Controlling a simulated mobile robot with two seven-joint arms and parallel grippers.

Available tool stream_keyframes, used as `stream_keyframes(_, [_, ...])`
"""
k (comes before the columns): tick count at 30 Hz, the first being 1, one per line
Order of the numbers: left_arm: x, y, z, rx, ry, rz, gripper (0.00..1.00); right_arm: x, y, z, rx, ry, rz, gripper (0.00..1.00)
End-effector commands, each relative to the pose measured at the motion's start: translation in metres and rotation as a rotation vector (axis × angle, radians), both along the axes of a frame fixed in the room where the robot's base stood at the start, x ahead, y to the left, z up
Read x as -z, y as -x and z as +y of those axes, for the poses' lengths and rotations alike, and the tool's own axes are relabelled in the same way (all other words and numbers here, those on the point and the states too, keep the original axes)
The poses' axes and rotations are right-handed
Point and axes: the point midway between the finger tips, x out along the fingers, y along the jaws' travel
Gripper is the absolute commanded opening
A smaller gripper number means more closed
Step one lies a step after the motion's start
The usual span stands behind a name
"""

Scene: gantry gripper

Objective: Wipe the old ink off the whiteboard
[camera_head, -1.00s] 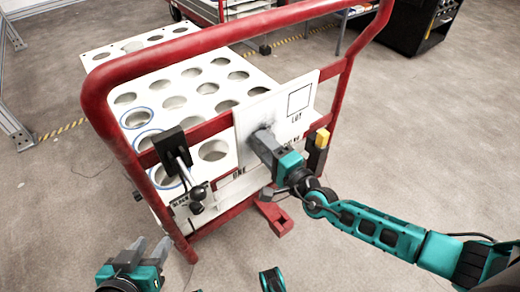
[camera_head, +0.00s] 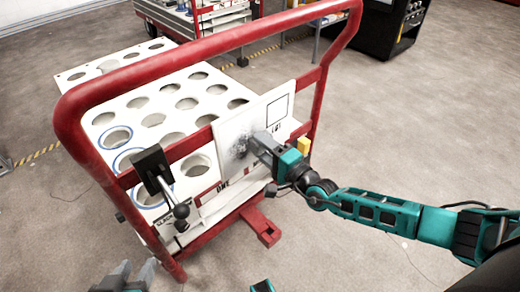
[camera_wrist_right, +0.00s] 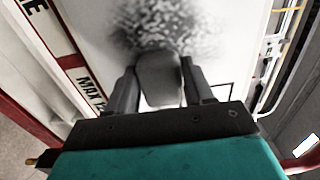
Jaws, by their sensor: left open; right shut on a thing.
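The whiteboard (camera_head: 256,116) is a white panel on the red cart rail, with a printed square outline at its upper right. A dark, speckled ink smudge (camera_head: 238,146) is on its left-middle part; it also shows at the top of the right wrist view (camera_wrist_right: 165,25). My right gripper (camera_head: 262,147) is at the board, just right of the smudge. It is shut on a grey block (camera_wrist_right: 158,78), whose far end meets the smudge's near edge in the wrist view. I cannot tell whether the block touches the board. My left gripper (camera_head: 136,270) is open and empty at the bottom.
The red cart frame (camera_head: 90,150) surrounds a white rack (camera_head: 150,100) with round holes. A black clamp with a lever (camera_head: 155,170) sits left of the board. A yellow item (camera_head: 304,146) is right of my right gripper. Open floor lies at right.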

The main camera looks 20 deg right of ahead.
Motion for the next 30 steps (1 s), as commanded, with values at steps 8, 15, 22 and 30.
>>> stream_keyframes(8, [-0.014,0.0,0.0,0.0,0.0,0.0,0.43,-0.018,-0.003,0.001,0.0,-0.001,-0.002,0.27])
stream_keyframes(15, [-0.02,0.0,0.0,0.0,0.0,0.001,0.43,-0.02,0.001,0.012,-0.001,-0.003,-0.003,0.27])
stream_keyframes(22, [-0.028,0.0,0.0,0.0,0.0,0.001,0.43,-0.019,0.008,0.029,-0.002,-0.004,-0.003,0.27])
stream_keyframes(30, [-0.032,0.0,0.0,0.0,0.0,0.001,0.43,-0.018,0.013,0.038,-0.001,-0.004,-0.002,0.27])
